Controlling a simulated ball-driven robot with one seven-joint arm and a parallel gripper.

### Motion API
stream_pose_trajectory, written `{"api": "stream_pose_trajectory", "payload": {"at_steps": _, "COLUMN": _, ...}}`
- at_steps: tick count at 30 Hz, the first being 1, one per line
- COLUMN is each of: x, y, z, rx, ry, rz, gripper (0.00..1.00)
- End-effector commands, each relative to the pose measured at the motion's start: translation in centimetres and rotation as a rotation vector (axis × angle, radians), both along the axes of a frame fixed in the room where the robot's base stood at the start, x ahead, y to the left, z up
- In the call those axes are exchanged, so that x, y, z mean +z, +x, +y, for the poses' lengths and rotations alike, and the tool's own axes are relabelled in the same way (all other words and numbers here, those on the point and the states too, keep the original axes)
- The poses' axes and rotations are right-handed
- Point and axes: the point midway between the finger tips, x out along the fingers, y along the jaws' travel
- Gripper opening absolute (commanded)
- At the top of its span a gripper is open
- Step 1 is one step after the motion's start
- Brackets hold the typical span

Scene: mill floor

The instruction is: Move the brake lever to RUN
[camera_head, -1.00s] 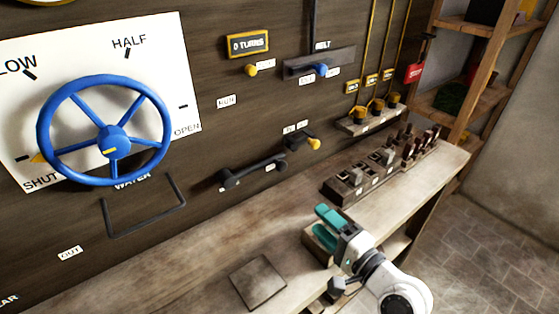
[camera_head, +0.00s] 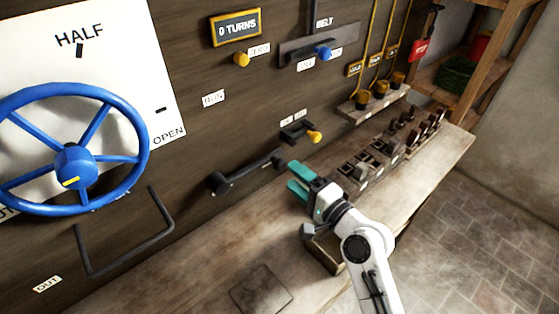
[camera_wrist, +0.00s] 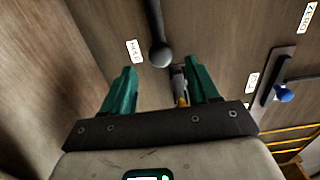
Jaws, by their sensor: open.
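The black brake lever (camera_head: 245,172) is on the dark wall panel, lying nearly level from its pivot at left to its knob at right. A RUN label (camera_head: 213,98) sits above the pivot. In the wrist view the lever's round dark knob (camera_wrist: 160,55) hangs just beyond my fingertips, beside a small white label (camera_wrist: 134,52) too blurred to read surely. My gripper (camera_head: 297,180), with teal fingers, is open and empty, just right of and below the knob. It also shows in the wrist view (camera_wrist: 163,80). I cannot tell whether it touches the lever.
A small yellow-knobbed lever (camera_head: 314,137) is just above my gripper. A blue wheel (camera_head: 75,165) and a bent black handle (camera_head: 125,240) are at left. A blue-knobbed slider (camera_head: 322,54) is higher up. The bench (camera_head: 190,270) below carries several switches at right.

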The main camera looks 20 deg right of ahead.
Motion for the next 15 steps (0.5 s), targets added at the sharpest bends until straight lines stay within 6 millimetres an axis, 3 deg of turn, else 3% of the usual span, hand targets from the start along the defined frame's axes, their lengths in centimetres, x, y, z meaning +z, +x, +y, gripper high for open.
{"api": "stream_pose_trajectory", "payload": {"at_steps": 6, "x": 0.2, "y": 3.7, "z": 1.3, "rx": 0.002, "ry": 0.000, "rz": 0.000, "gripper": 0.60}}
{"api": "stream_pose_trajectory", "payload": {"at_steps": 15, "x": 0.0, "y": 6.0, "z": 2.0, "rx": 0.000, "ry": -0.001, "rz": 0.000, "gripper": 0.60}}
